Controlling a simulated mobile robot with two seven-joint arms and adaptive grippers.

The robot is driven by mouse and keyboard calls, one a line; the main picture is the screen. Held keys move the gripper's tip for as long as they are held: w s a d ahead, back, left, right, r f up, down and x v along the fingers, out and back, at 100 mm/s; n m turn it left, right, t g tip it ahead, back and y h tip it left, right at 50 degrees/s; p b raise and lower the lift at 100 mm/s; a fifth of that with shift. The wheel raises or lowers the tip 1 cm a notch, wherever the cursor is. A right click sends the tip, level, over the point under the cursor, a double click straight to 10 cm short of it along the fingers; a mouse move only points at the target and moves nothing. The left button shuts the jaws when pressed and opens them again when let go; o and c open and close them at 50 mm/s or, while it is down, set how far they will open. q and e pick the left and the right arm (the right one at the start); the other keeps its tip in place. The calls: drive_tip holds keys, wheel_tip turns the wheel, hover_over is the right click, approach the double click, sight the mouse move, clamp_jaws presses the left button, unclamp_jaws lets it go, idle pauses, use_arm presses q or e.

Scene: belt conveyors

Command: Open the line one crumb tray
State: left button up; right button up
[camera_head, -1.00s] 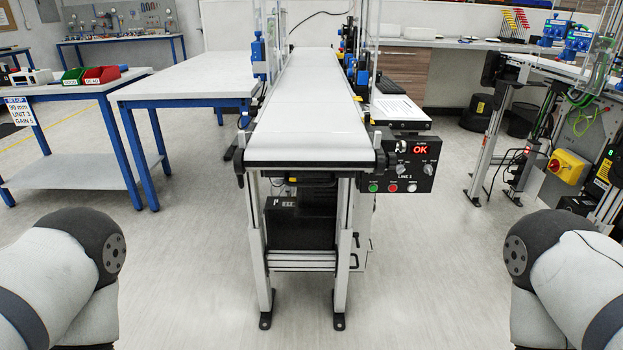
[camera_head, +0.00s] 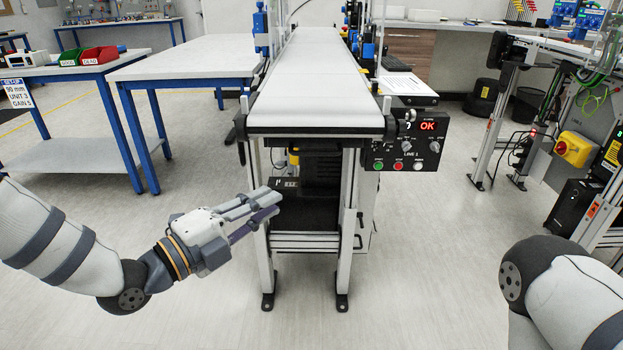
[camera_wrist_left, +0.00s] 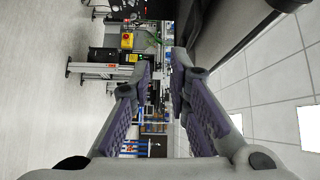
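The line one conveyor (camera_head: 312,85) stands in front of me, with its LINE 1 control box (camera_head: 405,145) at the right of its near end. Under the belt, between the legs, is a dark tray-like unit (camera_head: 312,215) with a pale bar along its lower front; I cannot tell for certain which part is the crumb tray. My left gripper (camera_head: 276,202) is at the left front leg, pointing right across the front of that unit. In the left wrist view its fingers (camera_wrist_left: 163,78) are apart with nothing between them. My right gripper is out of view.
A white-topped table with blue legs (camera_head: 190,60) stands left of the conveyor. Red and green bins (camera_head: 92,56) sit on another table. At the right is a second line with a yellow switch box (camera_head: 574,149). The floor before the conveyor is clear.

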sight(311, 155)
use_arm(q)
drive_tip(key=w+d+r+m, duration=0.1)
drive_tip(key=w+d, duration=0.1)
drive_tip(key=w, duration=0.1)
drive_tip(key=w+d+r, duration=0.2)
drive_tip(key=w+d, duration=0.1)
drive_tip(key=w+d+r+m+h+b, duration=0.1)
drive_tip(key=w+d+r, duration=0.1)
drive_tip(key=w+d, duration=0.1)
drive_tip(key=shift+w+d+m+t, duration=0.15)
drive_tip(key=shift+d+m+t, duration=0.15)
drive_tip(key=shift+t, duration=0.1)
drive_tip(key=shift+a, duration=0.1)
clamp_jaws()
